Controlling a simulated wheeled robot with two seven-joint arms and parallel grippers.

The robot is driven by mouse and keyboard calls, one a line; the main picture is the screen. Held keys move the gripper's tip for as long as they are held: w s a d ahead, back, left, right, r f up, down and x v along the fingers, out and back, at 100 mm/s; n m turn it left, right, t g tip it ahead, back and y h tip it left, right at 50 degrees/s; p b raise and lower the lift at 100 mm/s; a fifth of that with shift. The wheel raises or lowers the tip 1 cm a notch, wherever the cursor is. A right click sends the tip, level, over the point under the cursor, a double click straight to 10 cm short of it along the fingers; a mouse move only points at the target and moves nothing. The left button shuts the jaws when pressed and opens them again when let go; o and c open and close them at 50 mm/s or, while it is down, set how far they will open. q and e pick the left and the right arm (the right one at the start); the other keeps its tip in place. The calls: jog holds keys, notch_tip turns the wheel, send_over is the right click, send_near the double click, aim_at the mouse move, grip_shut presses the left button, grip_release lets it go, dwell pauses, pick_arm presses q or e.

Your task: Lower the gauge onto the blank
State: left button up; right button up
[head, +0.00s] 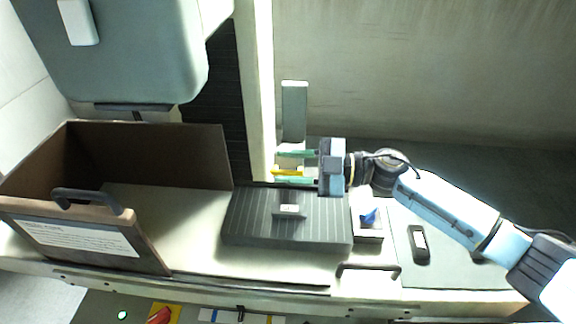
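The blank appears to be the small light-grey block (290,210) on the dark ridged plate (245,223) at the middle of the bench. Behind it stands a grey-green upright (294,108), which looks like the gauge, with a yellow bar (287,171) low on it. My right gripper (296,167) reaches in from the right, with its two green fingers apart. The yellow bar lies between them, nearer the lower finger, with a gap showing toward the upper one. The contact between the gauge and the blank cannot be made out. My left gripper is not in view.
A brown open-topped box (90,240) with a handle and label stands at left. A white tray (369,238) with a blue piece is right of the plate. A dark handheld device (418,244) lies on a grey mat. A bar handle (368,268) is at the front edge.

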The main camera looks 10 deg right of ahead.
jog(key=s+d+b, duration=0.2)
jog(key=d, duration=1)
jog(key=shift+s+d, duration=0.25)
jog(key=shift+d, duration=0.1)
